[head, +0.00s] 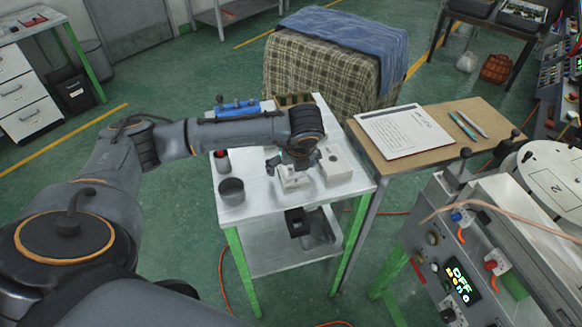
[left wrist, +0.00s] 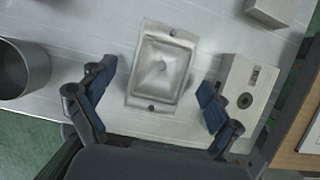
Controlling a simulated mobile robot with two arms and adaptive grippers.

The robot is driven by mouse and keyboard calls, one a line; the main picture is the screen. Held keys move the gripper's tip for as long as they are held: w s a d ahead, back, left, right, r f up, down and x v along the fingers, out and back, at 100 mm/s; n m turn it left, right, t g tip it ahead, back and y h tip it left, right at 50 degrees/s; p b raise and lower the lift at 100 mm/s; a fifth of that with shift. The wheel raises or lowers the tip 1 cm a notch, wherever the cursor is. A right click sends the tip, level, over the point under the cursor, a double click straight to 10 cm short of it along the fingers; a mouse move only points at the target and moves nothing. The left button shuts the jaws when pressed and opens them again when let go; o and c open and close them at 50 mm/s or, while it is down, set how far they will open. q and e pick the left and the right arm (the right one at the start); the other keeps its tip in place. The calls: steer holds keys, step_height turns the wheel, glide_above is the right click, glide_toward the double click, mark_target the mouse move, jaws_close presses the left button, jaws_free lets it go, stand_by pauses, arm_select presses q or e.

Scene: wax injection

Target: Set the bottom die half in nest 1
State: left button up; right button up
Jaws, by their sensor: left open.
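A pale metal die half (left wrist: 160,72) with a framed rectangular recess lies flat on the white table. In the head view this die half (head: 293,182) is partly hidden under my left gripper (head: 296,168). My left gripper (left wrist: 156,80) is open, one finger on each side of the die half, with gaps between. A second pale block (left wrist: 248,92) with a round hole is right of the fingers, and it also shows in the head view (head: 335,167). The round white turntable (head: 550,178) at the right edge has marked outlines; I cannot read which is nest 1. My right gripper is not seen.
A grey cup (head: 232,191) stands at the table's (head: 255,203) front left. A blue item (head: 238,108) and a slotted box (head: 294,99) are at its back. A wooden side table (head: 440,155) with a paper sheet (head: 404,130) and a control panel (head: 458,280) stand to the right.

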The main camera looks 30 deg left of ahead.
arm_select(q)
steer(key=shift+f, duration=0.3)
steer(key=c, duration=1.6)
steer(key=shift+r, duration=0.1)
